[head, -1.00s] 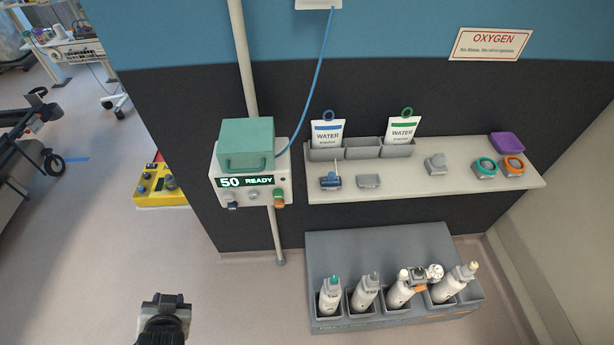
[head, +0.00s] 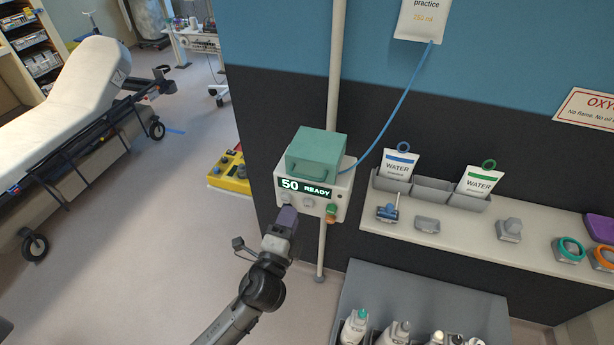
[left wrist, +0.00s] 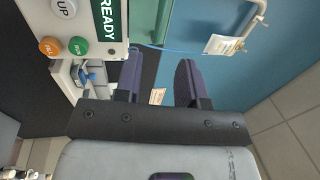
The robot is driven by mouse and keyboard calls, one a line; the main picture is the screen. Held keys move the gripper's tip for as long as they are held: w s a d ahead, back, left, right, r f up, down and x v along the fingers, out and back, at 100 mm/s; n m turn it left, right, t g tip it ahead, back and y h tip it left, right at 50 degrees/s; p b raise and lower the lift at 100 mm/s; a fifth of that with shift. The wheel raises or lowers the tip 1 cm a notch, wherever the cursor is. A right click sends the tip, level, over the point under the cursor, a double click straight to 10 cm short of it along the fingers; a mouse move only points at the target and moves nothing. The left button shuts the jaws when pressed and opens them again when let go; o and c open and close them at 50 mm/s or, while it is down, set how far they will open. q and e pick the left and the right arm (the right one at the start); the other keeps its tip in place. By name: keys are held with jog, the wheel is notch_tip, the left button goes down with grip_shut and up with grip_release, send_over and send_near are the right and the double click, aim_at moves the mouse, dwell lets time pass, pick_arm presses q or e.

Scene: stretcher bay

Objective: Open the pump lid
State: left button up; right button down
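The pump (head: 340,193) is a white box on a pole with a "50 READY" display. Its teal lid (head: 319,146) sits down on top, with a handle on its front face. My left gripper (head: 286,217) is in front of the pump's lower left, below the lid, and covers part of the front. In the left wrist view, its dark purple fingers (left wrist: 160,75) are apart with nothing between them. There the pump front (left wrist: 72,25) is at upper left, with part of the teal lid (left wrist: 146,20) beside it. My right gripper is not in view.
A blue tube (head: 398,105) runs from the pump to a hanging bag (head: 424,20). A shelf (head: 462,246) with water bags is to the right, above a grey bottle rack (head: 425,290). A yellow case (head: 231,181) stands behind left. A stretcher (head: 75,85) is farther left; floor between is clear.

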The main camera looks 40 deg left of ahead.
aim_at(305, 176)
pick_arm(q)
jog(key=shift+p+x, duration=1.05)
jog(key=shift+x, duration=5.1)
jog(key=shift+c, duration=0.4)
grip_shut()
